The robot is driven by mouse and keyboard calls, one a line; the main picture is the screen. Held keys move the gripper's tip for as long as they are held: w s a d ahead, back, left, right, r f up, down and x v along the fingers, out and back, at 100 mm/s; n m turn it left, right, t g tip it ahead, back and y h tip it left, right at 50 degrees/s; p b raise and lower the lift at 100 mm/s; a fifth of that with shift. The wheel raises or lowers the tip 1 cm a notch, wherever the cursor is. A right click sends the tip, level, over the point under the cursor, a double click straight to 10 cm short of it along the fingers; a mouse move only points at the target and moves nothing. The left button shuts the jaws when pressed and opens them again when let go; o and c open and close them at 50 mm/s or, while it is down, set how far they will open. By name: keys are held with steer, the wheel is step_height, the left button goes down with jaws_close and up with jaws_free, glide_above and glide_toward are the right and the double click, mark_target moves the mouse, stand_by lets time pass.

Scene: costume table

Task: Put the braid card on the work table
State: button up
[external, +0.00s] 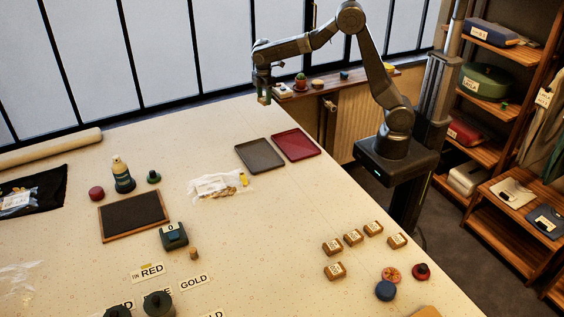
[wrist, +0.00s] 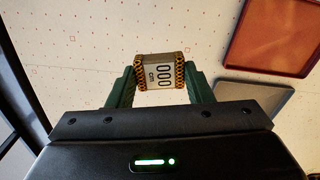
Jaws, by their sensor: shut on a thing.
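The braid card (wrist: 160,72) is a small pale card with dark marks on its face and yellow-and-black braid along its left and right sides. My gripper (wrist: 160,80) is shut on it, with one green finger at each side. In the external view my gripper (external: 264,98) points down near the table's far edge, by the window; the card is too small to make out there. The work table (external: 255,210) has a large cream top. In the wrist view the speckled table top (wrist: 90,50) shows beyond the card.
A grey tray (external: 260,155) and a dark red tray (external: 296,145) lie near the far right edge. A clear bag (external: 215,186), a dark framed board (external: 133,215) and several wooden blocks (external: 353,237) lie on the table. The back of the table is clear.

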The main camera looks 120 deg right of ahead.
steer(key=shift+w+a+r, duration=0.15)
steer(key=shift+r, duration=0.05)
steer(key=w+a+n, duration=0.2)
steer(key=w+a, duration=0.4)
steer(key=a, duration=0.4)
steer(key=w+a+n, duration=0.2)
steer(key=w+a, duration=0.4)
steer(key=a, duration=0.4)
steer(key=w+a+n, duration=0.2)
steer(key=a, duration=0.7)
steer(key=w+a+n, duration=0.2)
steer(key=a, duration=0.8)
steer(key=n, duration=0.8)
glide_above(377, 253)
step_height(377, 253, down, 5)
steer(key=shift+f+p, duration=0.15)
steer(key=shift+p, duration=0.15)
steer(key=shift+f+p, duration=0.35)
steer(key=shift+f, duration=1.9)
